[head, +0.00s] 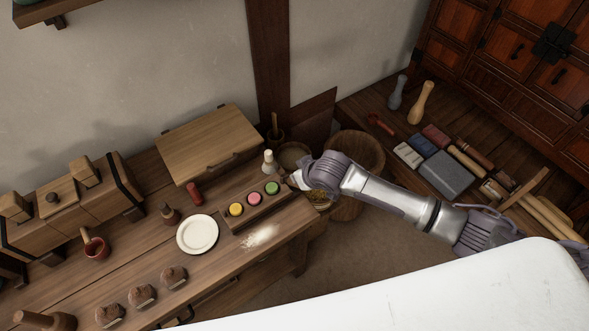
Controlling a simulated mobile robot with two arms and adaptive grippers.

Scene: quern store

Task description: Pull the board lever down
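A wide wooden board (205,140) rests tilted at the back of the workbench, beside the wall. A small dark handle (222,164) shows at its front edge; I cannot tell for sure whether this is the board lever. My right gripper (297,181) comes in from the right and is just past the right end of a wooden tray. It is apart from the board and its handle. Its fingers are small and partly hidden by the wrist, so I cannot tell whether they are open. My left gripper is not in view.
The wooden tray (226,222) holds yellow, pink and green pieces. A white bottle (269,163) stands between board and gripper. A white plate (197,235), red cylinder (194,193) and pale powder (261,236) are nearby. A wooden tub (371,148) stands behind my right arm.

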